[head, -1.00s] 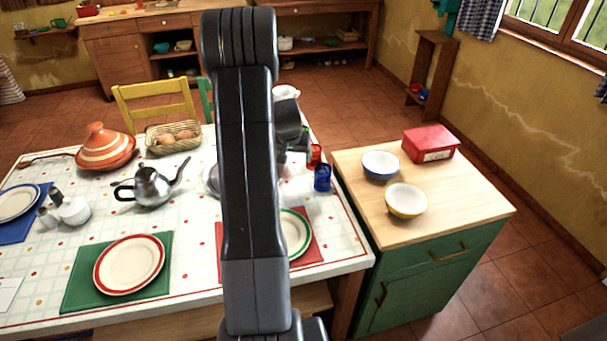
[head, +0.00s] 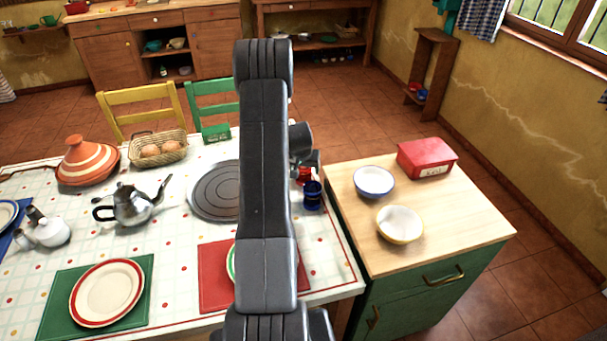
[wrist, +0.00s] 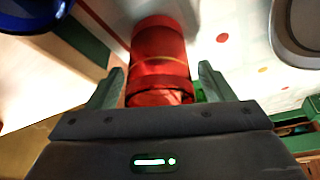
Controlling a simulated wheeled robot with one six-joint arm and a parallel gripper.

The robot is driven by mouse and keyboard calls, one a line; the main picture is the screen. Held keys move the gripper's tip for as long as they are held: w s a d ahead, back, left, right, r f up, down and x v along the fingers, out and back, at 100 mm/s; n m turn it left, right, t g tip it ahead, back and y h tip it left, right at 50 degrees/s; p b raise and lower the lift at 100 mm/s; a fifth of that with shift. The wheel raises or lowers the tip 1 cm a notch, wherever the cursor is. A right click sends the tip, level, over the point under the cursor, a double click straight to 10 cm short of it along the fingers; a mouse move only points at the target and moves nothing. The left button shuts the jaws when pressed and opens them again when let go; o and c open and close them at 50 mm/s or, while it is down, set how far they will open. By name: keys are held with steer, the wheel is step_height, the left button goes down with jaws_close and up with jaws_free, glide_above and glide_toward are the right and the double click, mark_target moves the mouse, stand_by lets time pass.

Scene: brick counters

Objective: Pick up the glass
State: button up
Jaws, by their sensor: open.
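A red glass (wrist: 160,55) lies between the two fingers of my gripper (wrist: 160,72) in the wrist view. The fingers are apart, one on each side of it, and I see no clear grip on it. In the head view, a small part of the red glass (head: 304,175) shows at the table's right edge, beside my arm. A dark blue glass (head: 312,196) stands just in front of it. Part of a blue round thing, likely that glass, shows at the wrist view's top left (wrist: 32,12). My arm hides most of the gripper in the head view.
A wooden-topped green cabinet (head: 440,235) stands right of the table, with a blue bowl (head: 374,182), a yellow bowl (head: 400,224) and a red box (head: 427,158). A grey round plate (head: 215,190) lies left of my arm. A green piece (wrist: 198,90) shows beside the red glass.

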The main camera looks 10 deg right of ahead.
steer(key=shift+c, duration=0.4)
steer(key=c, duration=1.1)
steer(key=shift+o, duration=0.2)
step_height(320, 180, up, 9)
steer(key=b, duration=0.2)
steer(key=s+a+f+n+y, duration=0.1)
steer(key=s+a, duration=0.3)
steer(key=a, duration=0.5)
steer(key=s+a+f+n, duration=0.1)
steer(key=s+a+n, duration=0.2)
steer(key=a, duration=0.7)
steer(key=shift+s+a+f+n+t+y, duration=0.15)
steer(key=shift+s+f+n+t+y, duration=0.2)
steer(key=shift+s, duration=0.8)
